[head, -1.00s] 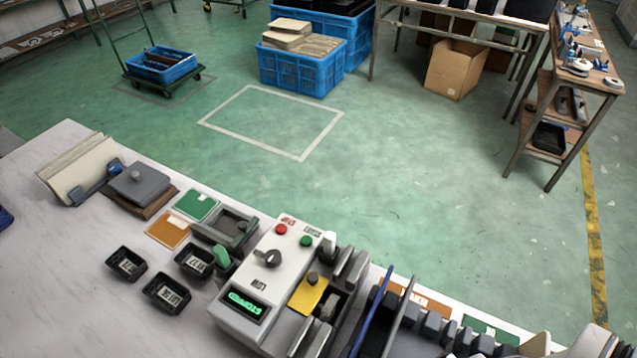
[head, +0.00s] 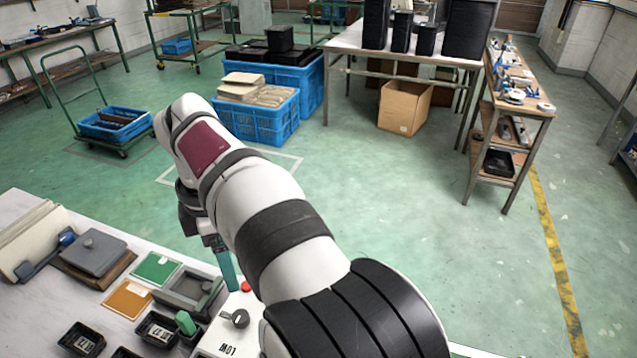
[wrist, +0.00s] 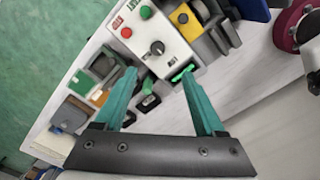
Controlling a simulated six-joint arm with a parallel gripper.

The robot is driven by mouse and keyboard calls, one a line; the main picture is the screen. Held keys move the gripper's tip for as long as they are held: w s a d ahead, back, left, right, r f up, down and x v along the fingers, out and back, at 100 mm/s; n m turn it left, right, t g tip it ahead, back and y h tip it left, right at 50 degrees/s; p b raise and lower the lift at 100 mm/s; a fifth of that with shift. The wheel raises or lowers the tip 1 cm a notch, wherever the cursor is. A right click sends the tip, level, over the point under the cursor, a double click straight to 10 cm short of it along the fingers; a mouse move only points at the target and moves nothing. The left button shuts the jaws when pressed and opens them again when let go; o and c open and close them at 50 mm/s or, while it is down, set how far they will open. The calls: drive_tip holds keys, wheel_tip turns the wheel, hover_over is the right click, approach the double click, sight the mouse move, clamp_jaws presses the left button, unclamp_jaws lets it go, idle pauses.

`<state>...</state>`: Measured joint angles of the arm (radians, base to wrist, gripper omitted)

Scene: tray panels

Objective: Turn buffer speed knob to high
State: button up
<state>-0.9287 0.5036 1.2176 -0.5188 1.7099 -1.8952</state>
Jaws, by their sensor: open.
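The dark grey speed knob (head: 236,319) sits on the light control box (head: 212,343), near a printed LOW label (head: 228,350). I cannot make out exactly where its pointer is set. In the wrist view the knob (wrist: 157,48) shows beyond the fingertips, on the panel with a red button (wrist: 126,32) and a green button (wrist: 146,12). My gripper (wrist: 160,78) has its two teal fingers spread, empty, and apart from the knob. In the head view one teal finger (head: 227,270) hangs beside the box; my arm hides much of the box.
Black labelled trays (head: 82,340), a green card (head: 157,268), an orange card (head: 127,299) and a grey open box (head: 189,290) crowd the bench left of the control box. A yellow part (wrist: 182,19) stands beside the panel. Bare bench shows at right in the wrist view.

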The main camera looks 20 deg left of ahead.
sight(240, 316)
drive_tip(key=shift+n, duration=0.3)
drive_tip(key=f, duration=1.6)
drive_tip(key=shift+s+a, duration=0.1)
drive_tip(key=shift+a, duration=0.3)
drive_tip(key=shift+r, duration=0.1)
clamp_jaws()
